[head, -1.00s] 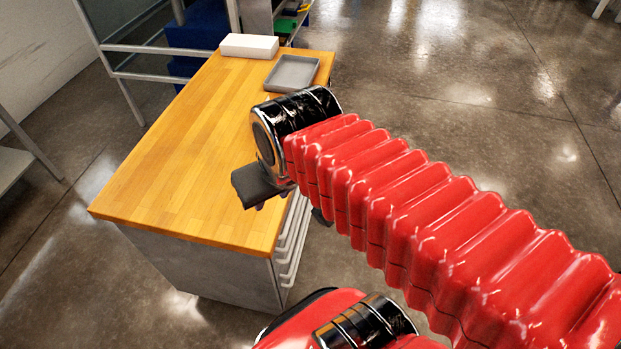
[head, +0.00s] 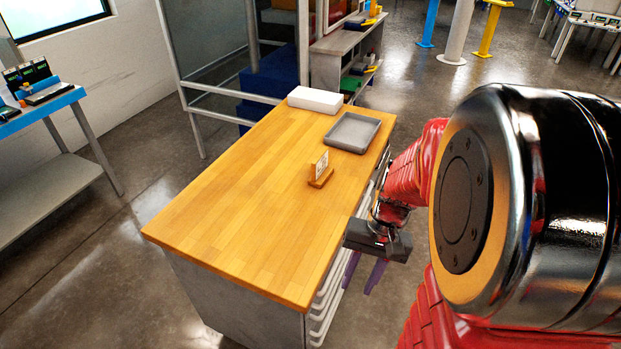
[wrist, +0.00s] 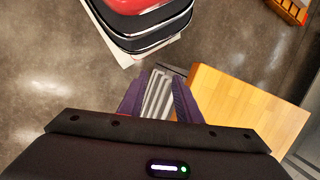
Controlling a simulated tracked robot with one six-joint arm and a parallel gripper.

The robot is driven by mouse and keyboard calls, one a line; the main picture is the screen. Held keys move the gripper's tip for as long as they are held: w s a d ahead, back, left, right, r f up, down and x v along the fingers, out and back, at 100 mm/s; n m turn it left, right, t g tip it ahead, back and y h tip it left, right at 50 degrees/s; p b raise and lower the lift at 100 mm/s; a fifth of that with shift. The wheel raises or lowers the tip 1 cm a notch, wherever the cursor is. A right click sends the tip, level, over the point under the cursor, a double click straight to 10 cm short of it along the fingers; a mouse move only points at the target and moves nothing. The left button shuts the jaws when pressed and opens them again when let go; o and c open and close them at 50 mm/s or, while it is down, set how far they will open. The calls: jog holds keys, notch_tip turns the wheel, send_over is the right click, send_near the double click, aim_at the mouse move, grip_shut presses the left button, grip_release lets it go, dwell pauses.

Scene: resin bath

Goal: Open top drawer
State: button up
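The drawer cabinet has a wooden top (head: 240,200) and grey sides. Pale drawer handles (head: 325,305) are stacked down its right face in the head view; no drawer visibly stands out. The top drawer's front is seen only at a steep angle and partly hidden by my arm. My gripper (head: 362,273) hangs beside this face, below the level of the top, with its purple fingers pointing down and apart. In the wrist view the handles (wrist: 158,94) show as pale bars between the two open fingers. Nothing is held, and I cannot tell whether a finger touches a handle.
On the wooden top are a grey tray (head: 353,132), a white block (head: 315,100) and a small wooden card stand (head: 320,172). A metal frame stands behind the cabinet. A blue-topped bench (head: 45,107) is at the left. Bare floor lies right of the cabinet.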

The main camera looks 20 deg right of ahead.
jog(key=w+d+f+m+t+y, duration=0.1)
jog(key=d+f+m+t+y, duration=0.1)
jog(key=f+m+t+y, duration=0.45)
jog(key=w+d+f+m+t+y, duration=0.15)
jog(key=f+y, duration=0.25)
jog(key=f, duration=0.6)
jog(key=w+d+f+t+h, duration=0.1)
jog(key=w+d+t+h, duration=0.1)
jog(key=d+t, duration=0.4)
jog(key=w+d+f+t+h, duration=0.1)
jog(key=w+d+t+h, duration=0.2)
jog(key=d+t+h, duration=0.2)
jog(key=d, duration=0.3)
jog(key=shift+w+d+f+t, duration=0.2)
jog(key=shift+d+t, duration=0.1)
jog(key=shift+t, duration=0.1)
jog(key=shift+w, duration=0.1)
jog(key=x, duration=1.3)
jog(key=shift+w+a, duration=0.2)
jog(key=shift+w, duration=0.1)
jog(key=shift+r, duration=0.1)
jog(key=shift+c, duration=0.4)
